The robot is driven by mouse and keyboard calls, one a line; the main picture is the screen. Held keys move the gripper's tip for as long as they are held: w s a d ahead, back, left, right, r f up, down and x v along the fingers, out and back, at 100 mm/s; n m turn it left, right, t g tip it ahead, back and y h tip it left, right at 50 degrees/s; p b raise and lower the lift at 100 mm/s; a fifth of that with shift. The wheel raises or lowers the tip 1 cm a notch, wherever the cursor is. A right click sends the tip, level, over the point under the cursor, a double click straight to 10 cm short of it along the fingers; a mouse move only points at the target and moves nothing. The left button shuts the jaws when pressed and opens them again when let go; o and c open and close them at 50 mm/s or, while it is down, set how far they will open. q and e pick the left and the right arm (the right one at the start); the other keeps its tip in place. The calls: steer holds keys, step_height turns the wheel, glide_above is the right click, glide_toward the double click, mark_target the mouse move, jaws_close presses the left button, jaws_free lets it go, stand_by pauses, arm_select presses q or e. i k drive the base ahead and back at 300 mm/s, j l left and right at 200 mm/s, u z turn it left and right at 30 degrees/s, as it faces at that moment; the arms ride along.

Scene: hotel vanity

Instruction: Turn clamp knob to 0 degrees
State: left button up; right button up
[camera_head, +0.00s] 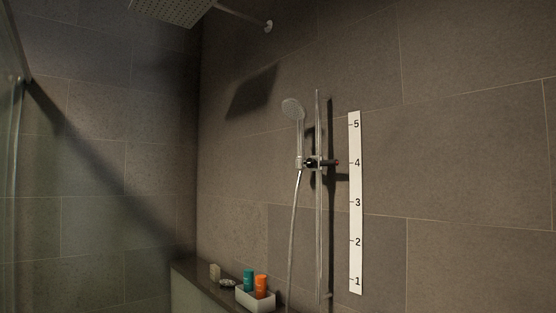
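A dark clamp knob (311,163) sits on the vertical chrome rail (318,225), level with the 4 on the wall scale. A small red tip (336,162) shows at the right end of the clamp. The hand shower (292,109) hangs in the clamp's holder on the left, with its hose (293,240) running down. The white scale (355,205) on the wall reads 1 to 5 from bottom to top. The knob's angle is too small to tell. Neither of my grippers is in view.
A ledge (192,270) runs along the bottom of the wall. On it stand a pale tray (258,301) with a teal bottle (248,280) and an orange bottle (261,285). A square shower head (172,10) hangs at the top, and a glass panel (12,150) stands at the left.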

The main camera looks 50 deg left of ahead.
mark_target(310, 162)
steer(key=i, duration=0.55)
steer(key=i+j+u, duration=0.1)
steer(key=j, duration=0.35)
steer(key=i+j+u, duration=0.15)
steer(key=j, duration=0.25)
steer(key=i+j+u, duration=0.1)
steer(key=j, duration=0.3)
steer(key=i+j+u, duration=0.15)
steer(key=j, duration=0.25)
steer(key=k+l+u, duration=0.4)
steer(key=i+l, duration=0.05)
